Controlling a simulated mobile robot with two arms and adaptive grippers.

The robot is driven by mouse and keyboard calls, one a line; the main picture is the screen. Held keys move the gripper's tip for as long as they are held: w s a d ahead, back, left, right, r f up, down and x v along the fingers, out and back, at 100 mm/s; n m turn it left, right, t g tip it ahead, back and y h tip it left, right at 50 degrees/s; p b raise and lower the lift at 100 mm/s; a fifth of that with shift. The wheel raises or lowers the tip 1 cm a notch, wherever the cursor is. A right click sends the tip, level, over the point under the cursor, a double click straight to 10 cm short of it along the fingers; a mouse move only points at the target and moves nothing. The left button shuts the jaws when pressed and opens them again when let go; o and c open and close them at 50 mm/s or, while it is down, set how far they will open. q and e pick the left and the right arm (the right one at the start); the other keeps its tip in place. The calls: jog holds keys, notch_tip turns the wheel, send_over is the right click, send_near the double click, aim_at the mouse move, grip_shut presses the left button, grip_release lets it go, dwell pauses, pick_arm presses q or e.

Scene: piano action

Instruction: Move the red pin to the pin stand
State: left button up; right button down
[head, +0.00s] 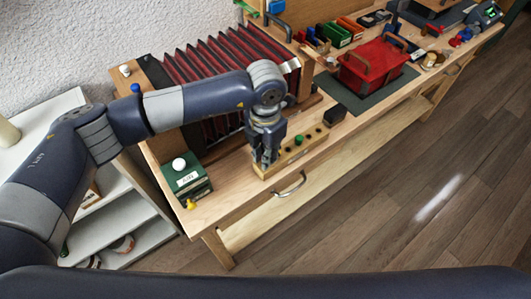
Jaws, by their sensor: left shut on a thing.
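The pin stand (293,157) is a long light-wood block with a row of dark holes near the front edge of the bench. A green pin (298,140) stands in it. My left gripper (266,161) points down over the left end of the stand, its fingers shut. What it holds is mostly hidden by the fingers. I cannot make out the red pin anywhere else, nor whether its tip touches the stand. My right gripper is out of view.
A green box (188,182) with a white ball knob stands left, a yellow piece (191,204) before it. Red-black bellows (225,62) rise behind my arm. A black block (334,118) sits right of the stand, then a red box (374,64). A drawer handle (289,185) juts out below.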

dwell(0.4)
pick_arm(q)
jog(key=o, duration=1.1)
jog(key=shift+f, duration=0.1)
jog(key=shift+r+p, duration=1.6)
jog(key=shift+r, duration=2.2)
